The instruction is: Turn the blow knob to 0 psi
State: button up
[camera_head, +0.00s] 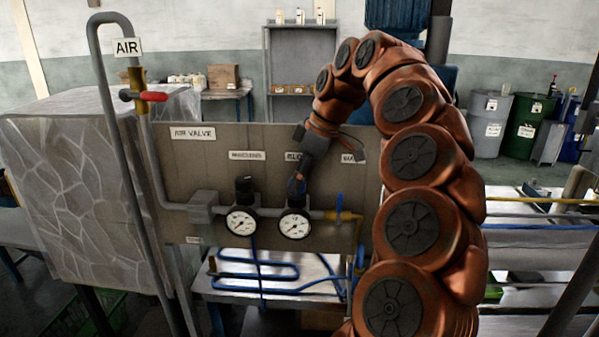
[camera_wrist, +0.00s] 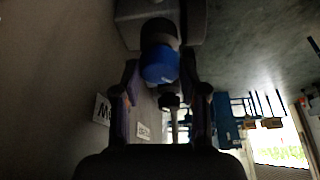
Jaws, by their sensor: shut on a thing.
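The blow knob is a blue round cap (camera_wrist: 160,66) in the wrist view, between the two fingers of my gripper (camera_wrist: 160,78). My gripper (camera_head: 298,184) reaches down onto it from the upper right in the head view and is shut on it. The fingers mostly hide the knob there. The right round gauge (camera_head: 294,225) sits just below the knob on the pipe. Its needle is too small to read surely. The partly covered label "BLO" (camera_head: 294,156) is on the board above.
A second gauge (camera_head: 241,222) with a black knob (camera_head: 244,187) stands to the left on the same board (camera_head: 215,165). A blue-handled valve (camera_head: 339,207) is close on the right. A red-handled air valve (camera_head: 152,96) is at upper left. My arm covers the board's right side.

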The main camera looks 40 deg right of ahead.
jog(key=shift+r+n, duration=0.1)
jog(key=shift+n, duration=0.5)
jog(key=o, duration=1.1)
jog(key=shift+o, duration=0.2)
